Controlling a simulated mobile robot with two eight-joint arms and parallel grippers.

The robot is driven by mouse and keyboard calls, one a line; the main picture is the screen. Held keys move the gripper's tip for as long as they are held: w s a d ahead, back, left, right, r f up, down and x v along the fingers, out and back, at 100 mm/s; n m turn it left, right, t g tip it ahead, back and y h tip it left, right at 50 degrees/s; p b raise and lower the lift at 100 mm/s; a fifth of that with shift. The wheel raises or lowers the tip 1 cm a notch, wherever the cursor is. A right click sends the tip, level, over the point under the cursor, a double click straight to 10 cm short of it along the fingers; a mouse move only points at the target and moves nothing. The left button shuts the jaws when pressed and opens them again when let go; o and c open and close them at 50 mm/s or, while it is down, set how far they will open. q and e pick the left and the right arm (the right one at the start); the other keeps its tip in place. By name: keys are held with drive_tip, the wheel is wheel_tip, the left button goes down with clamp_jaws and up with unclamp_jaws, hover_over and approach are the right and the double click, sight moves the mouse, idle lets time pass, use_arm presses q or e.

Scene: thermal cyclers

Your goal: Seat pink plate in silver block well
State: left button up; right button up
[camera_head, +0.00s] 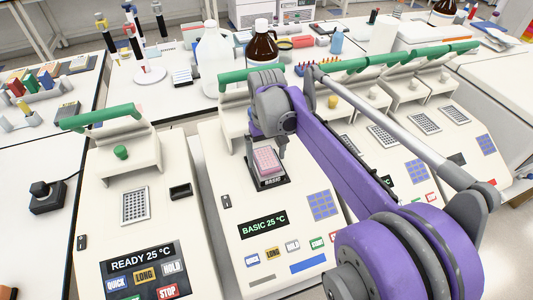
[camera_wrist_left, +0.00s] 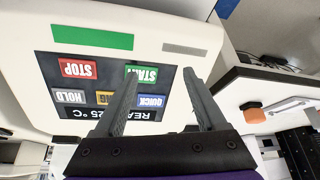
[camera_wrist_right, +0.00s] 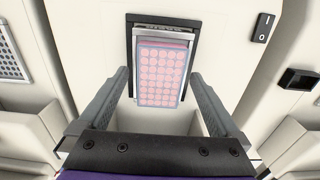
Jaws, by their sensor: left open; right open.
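The pink plate (camera_head: 265,160) lies at the BASIC-labelled station of the middle cycler, with its grid of round wells facing up. In the right wrist view the plate (camera_wrist_right: 162,75) overlaps a silver block (camera_wrist_right: 165,34) within a black frame (camera_wrist_right: 131,50). The plate covers most of the block, so I cannot tell whether it is fully down in the well. My right gripper (camera_wrist_right: 160,88) is open, with one finger on each side of the plate's near end and gaps between. My left gripper (camera_wrist_left: 165,95) is open and empty, over the READY cycler's button panel (camera_wrist_left: 105,85).
Raised green-handled lids (camera_head: 102,117) stand behind the cycler blocks. A brown bottle (camera_head: 262,48) and a white jug (camera_head: 213,62) stand at the back. A black box (camera_head: 47,197) with a knob sits at the left. My purple right arm crosses the cyclers on the right.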

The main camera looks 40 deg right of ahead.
sight(267, 158)
use_arm(q)
drive_tip(key=shift+r, duration=0.15)
use_arm(e)
drive_tip(key=shift+r, duration=0.15)
use_arm(q)
drive_tip(key=shift+w+r+p, duration=0.2)
drive_tip(key=shift+r+p, duration=0.1)
use_arm(e)
wheel_tip(267, 158, up, 12)
idle(0.4)
